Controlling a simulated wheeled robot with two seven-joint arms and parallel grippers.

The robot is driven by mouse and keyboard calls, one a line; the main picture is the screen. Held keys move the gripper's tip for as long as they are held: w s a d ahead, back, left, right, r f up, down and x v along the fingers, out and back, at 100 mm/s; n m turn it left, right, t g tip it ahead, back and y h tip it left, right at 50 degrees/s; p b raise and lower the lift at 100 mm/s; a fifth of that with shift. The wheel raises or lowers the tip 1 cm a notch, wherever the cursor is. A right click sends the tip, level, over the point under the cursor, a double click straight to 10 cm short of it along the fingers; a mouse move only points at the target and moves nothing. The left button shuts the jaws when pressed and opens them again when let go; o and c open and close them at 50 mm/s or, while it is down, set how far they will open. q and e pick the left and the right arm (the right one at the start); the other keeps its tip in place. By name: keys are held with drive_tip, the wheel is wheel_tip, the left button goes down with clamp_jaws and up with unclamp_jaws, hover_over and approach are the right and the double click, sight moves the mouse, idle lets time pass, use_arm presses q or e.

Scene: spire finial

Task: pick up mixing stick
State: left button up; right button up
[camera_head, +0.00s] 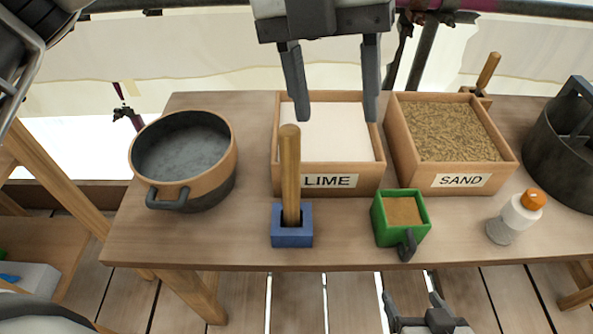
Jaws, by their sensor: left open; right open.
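The mixing stick (290,180) is a round wooden rod. It stands upright in a blue block holder (292,238) near the front edge of the table. Its lower end is hidden in the holder. My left gripper (336,118) is open and empty, with its fingers pointing down over the lime box, above and behind the stick in the picture. My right gripper (412,298) is open and empty at the bottom of the picture, in front of the table edge and to the right of the stick.
The table (345,235) also holds a dark pot (190,150), a lime box (325,180), a sand box (455,180), a green scoop (402,225), an orange-capped bottle (512,220) and a dark bucket (565,150). Another wooden handle (488,70) rises behind the sand box.

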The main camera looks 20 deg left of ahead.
use_arm(q)
drive_tip(key=w+a+r+n+t+y, duration=0.2)
drive_tip(key=w+a+r+y, duration=0.1)
drive_tip(key=w+a, duration=0.15)
approach(290, 148)
drive_tip(key=f, duration=0.2)
drive_tip(key=w+f, duration=0.1)
drive_tip(key=f, duration=0.2)
drive_tip(key=shift+w+a+f, duration=0.2)
drive_tip(key=shift+w, duration=0.05)
drive_tip(key=shift+s+a+f+p, duration=0.1)
drive_tip(key=shift+f+p, duration=0.3)
drive_tip(key=shift+f, duration=1.2)
drive_tip(key=shift+s+a+f+p, duration=0.1)
drive_tip(key=shift+f+p, duration=0.3)
drive_tip(key=shift+f, duration=1.2)
clamp_jaws()
